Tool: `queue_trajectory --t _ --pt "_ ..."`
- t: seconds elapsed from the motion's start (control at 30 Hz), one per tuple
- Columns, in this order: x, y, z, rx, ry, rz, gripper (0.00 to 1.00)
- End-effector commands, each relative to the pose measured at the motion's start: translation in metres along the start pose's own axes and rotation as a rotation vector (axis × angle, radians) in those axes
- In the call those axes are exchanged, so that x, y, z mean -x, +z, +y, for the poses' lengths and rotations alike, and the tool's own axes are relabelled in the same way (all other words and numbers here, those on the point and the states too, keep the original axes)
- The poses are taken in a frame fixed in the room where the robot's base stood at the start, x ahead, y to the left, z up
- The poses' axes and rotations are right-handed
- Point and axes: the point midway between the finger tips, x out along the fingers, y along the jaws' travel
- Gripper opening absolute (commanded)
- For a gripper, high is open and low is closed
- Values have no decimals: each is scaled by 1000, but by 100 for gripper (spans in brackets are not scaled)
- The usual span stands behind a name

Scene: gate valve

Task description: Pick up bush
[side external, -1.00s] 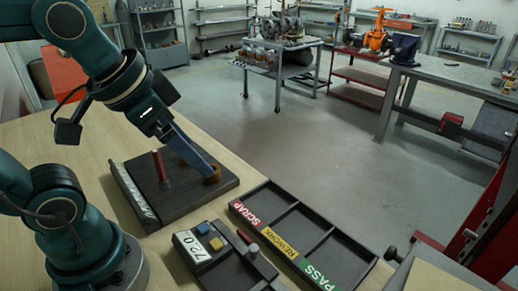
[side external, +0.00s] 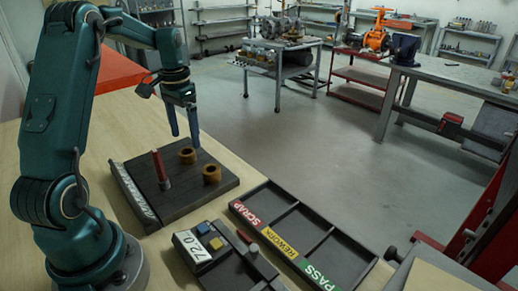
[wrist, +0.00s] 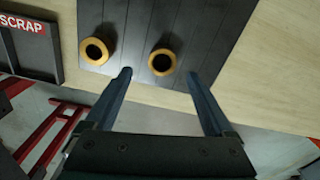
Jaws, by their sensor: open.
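Two brass-coloured ring bushes stand on the dark slatted board. The rear bush (side external: 187,155) sits just below my gripper (side external: 184,138); the front bush (side external: 211,174) stands nearer the board's right edge. In the wrist view, one bush (wrist: 161,62) lies in line with the gap between my fingertips (wrist: 159,75), and the other bush (wrist: 95,51) lies left of the fingers. My gripper is open and empty, pointing down, with its fingers above the board. Neither bush appears held.
A red-handled pin (side external: 159,166) stands upright on the board (side external: 190,195), left of the bushes. A tray (side external: 300,237) marked SCRAP, REWORK and PASS lies to the right.

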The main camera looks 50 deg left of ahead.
Motion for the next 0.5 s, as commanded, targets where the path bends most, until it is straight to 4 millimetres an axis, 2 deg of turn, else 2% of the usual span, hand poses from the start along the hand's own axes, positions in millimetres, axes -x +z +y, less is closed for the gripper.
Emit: queue_trajectory --t 0.33,0.5 --pt "-39 4 -3 15 5 -9 88" --pt "-51 4 -3 15 4 -6 88"
